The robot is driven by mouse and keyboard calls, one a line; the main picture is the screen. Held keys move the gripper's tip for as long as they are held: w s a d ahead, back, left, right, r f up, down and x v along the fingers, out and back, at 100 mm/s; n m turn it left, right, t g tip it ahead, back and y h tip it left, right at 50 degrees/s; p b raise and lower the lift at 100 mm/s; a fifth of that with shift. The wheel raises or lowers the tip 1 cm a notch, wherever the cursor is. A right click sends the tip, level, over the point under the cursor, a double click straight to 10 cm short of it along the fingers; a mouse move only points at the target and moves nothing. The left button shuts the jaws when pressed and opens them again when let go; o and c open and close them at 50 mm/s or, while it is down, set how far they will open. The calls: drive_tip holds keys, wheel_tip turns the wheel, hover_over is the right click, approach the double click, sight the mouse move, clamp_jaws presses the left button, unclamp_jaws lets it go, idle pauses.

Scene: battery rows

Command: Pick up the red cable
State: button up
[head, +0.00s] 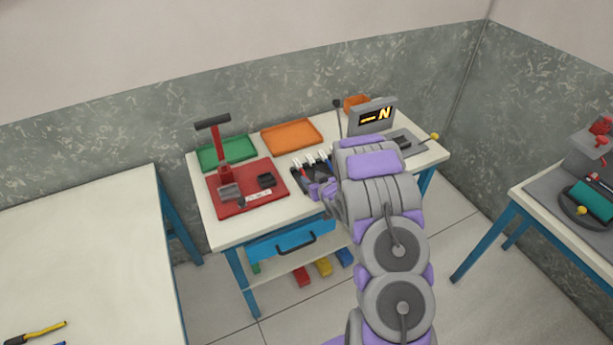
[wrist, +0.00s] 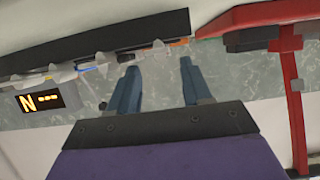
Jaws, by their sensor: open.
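I cannot pick out a red cable for certain in either view. In the head view, small red, yellow and blue pieces sit on the low shelf under the middle table; the red piece (head: 303,276) is too small to tell its kind. My gripper (head: 318,190) is over the front of that table, beside a cluster of dark, white-tipped items (head: 312,167), and my arm partly hides the table's right side. In the wrist view my gripper (wrist: 160,68) is open, its two blue-grey fingers apart with nothing between them.
The middle table carries a red press base (head: 225,205), a green tray (head: 220,157), an orange tray (head: 292,137) and a lit display (head: 372,115). A blue drawer (head: 290,242) is below.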

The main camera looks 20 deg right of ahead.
sight(305, 174)
drive_tip(key=w, duration=0.1)
drive_tip(key=w+a+f+b, duration=0.1)
drive_tip(key=w, duration=0.1)
drive_tip(key=shift+w+a+f, duration=0.15)
drive_tip(key=shift+w+f, duration=0.15)
drive_tip(key=shift+w, duration=0.1)
drive_tip(key=shift+w+f+b, duration=0.1)
drive_tip(key=shift+w+b, duration=0.15)
drive_tip(key=shift+b, duration=0.05)
drive_tip(key=shift+d, duration=0.65)
drive_tip(key=shift+c, duration=1.1)
drive_tip(key=shift+a, duration=0.5)
drive_tip(key=c, duration=0.6)
clamp_jaws()
drive_tip(key=shift+d, duration=0.15)
